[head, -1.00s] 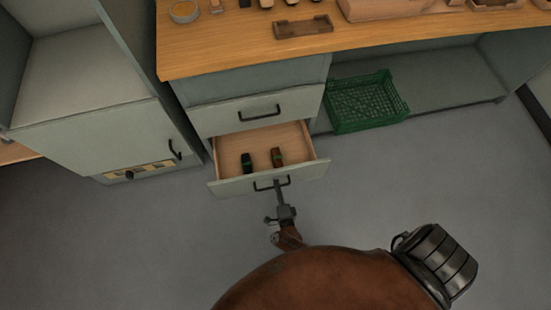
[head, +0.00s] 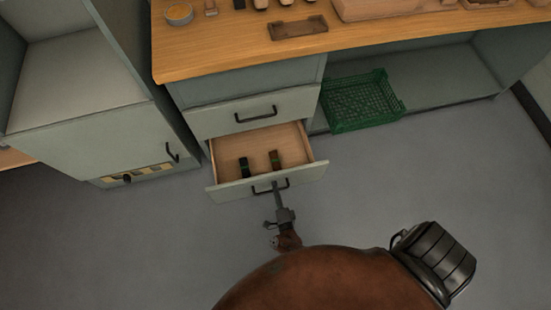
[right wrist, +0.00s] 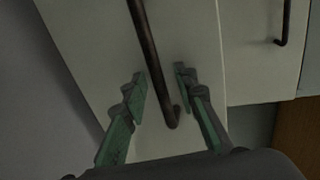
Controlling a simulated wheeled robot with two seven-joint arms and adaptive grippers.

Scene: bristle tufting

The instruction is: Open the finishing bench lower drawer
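The lower drawer (head: 235,190) of the finishing bench stands pulled well out, with its wooden inside showing. Its dark bar handle (head: 285,184) is on the front face. My right gripper (head: 277,190) is at this handle. In the right wrist view the green-padded fingers of my right gripper (right wrist: 161,82) stand apart, one on each side of the handle (right wrist: 152,60), with gaps visible, so it looks open around the bar. My left gripper is not in view.
Two small dark items with green bands (head: 275,160) lie in the drawer. The upper drawer (head: 230,118) above is shut. A green crate (head: 362,102) sits on the low shelf at right. A grey cabinet (head: 90,140) stands at left. The floor in front is clear.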

